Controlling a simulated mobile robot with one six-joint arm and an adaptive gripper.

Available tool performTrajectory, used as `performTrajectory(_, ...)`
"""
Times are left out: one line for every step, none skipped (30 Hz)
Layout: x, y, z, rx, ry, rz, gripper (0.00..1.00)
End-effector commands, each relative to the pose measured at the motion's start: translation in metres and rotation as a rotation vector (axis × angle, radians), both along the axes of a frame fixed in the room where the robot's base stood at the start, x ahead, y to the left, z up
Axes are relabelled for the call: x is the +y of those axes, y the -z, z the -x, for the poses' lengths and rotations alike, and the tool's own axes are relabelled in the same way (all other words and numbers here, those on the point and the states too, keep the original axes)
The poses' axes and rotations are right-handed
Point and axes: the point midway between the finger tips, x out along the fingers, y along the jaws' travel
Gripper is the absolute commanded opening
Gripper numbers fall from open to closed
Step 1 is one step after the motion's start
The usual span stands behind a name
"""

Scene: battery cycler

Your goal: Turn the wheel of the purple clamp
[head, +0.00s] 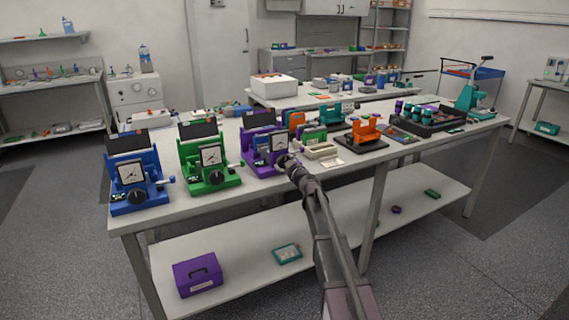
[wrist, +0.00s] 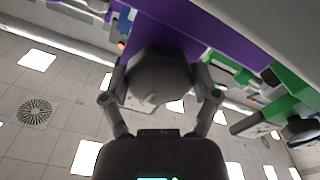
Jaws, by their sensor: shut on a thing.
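The purple clamp (head: 252,146) stands at the front edge of the table, third in a row after a blue and a green one. It has a square white dial (head: 279,141). My gripper (head: 286,163) is at the clamp's front, low and to the right, and hides its wheel in the head view. In the wrist view, the dark faceted wheel (wrist: 160,78) sits between the two fingers of my gripper (wrist: 161,95), with the purple body (wrist: 180,35) behind it. The fingers are shut on the wheel, one on each side.
A blue clamp (head: 136,172) and a green clamp (head: 205,155) stand left of the purple one. Orange and green devices, a beige tray (head: 320,151) and an orange unit (head: 366,131) stand to the right. The shelf below holds a purple box (head: 198,274).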

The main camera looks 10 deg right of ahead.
Motion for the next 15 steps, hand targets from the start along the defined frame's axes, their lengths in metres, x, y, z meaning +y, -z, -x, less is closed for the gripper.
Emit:
performTrajectory(-0.0005,-0.0002,-0.0011,0.01,0.002,-0.032,0.3)
performTrajectory(-0.0005,-0.0002,-0.0011,0.017,0.002,-0.053,0.3)
performTrajectory(-0.0005,-0.0002,-0.0011,0.027,0.002,-0.083,0.3)
performTrajectory(-0.0005,-0.0002,-0.0012,0.034,0.002,-0.107,0.3)
performTrajectory(-0.0005,-0.0002,-0.0012,0.042,0.002,-0.131,0.3)
performTrajectory(-0.0005,-0.0002,-0.0012,0.053,0.002,-0.165,0.3)
performTrajectory(-0.0004,-0.0002,-0.0013,0.061,0.002,-0.19,0.3)
performTrajectory(-0.0003,-0.0003,-0.0012,0.07,0.002,-0.217,0.3)
performTrajectory(-0.0003,-0.0003,-0.0012,0.081,0.002,-0.253,0.3)
performTrajectory(-0.0003,-0.0003,-0.0013,0.089,0.002,-0.28,0.3)
performTrajectory(-0.0002,-0.0002,-0.0012,0.098,0.002,-0.308,0.3)
performTrajectory(-0.0002,-0.0002,-0.0013,0.11,0.002,-0.344,0.3)
performTrajectory(-0.0001,-0.0003,-0.0013,0.118,0.002,-0.371,0.3)
performTrajectory(-0.0001,-0.0003,-0.0013,0.127,0.002,-0.398,0.3)
performTrajectory(0.0,-0.0002,-0.0014,0.138,0.002,-0.433,0.3)
